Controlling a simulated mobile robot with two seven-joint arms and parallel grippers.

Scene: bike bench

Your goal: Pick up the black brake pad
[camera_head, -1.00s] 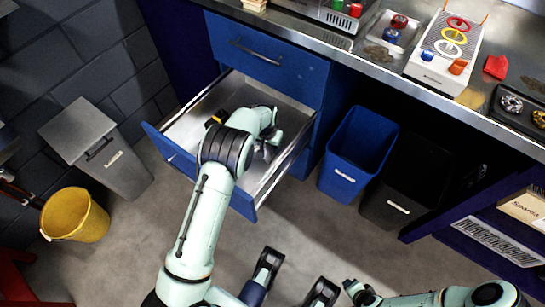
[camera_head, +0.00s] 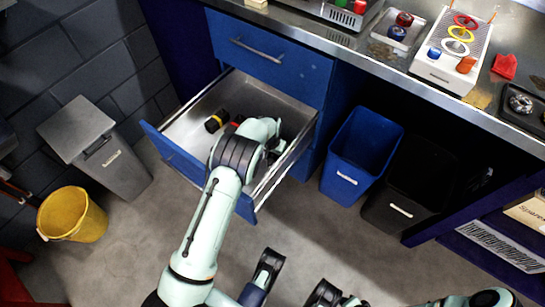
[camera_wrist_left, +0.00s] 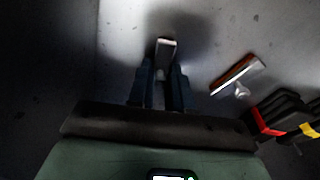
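The open drawer (camera_head: 197,112) holds my left gripper (camera_wrist_left: 162,85), low over its floor. In the left wrist view a small dark pad with a pale, lit face (camera_wrist_left: 166,46) lies just ahead of and between the two blue fingertips. It looks like the black brake pad, but glare makes its colour hard to judge. The fingers are apart, with a gap visible between them; I cannot see contact. A second pad, reddish-brown with a metal post (camera_wrist_left: 238,77), lies to the right. In the head view my wrist hides both pads.
Black items with red and yellow bands (camera_wrist_left: 290,118) lie at the right in the left wrist view; the head view shows a black and yellow one (camera_head: 215,122). The drawer walls surround the gripper. A blue bin (camera_head: 361,155) stands right of the drawer.

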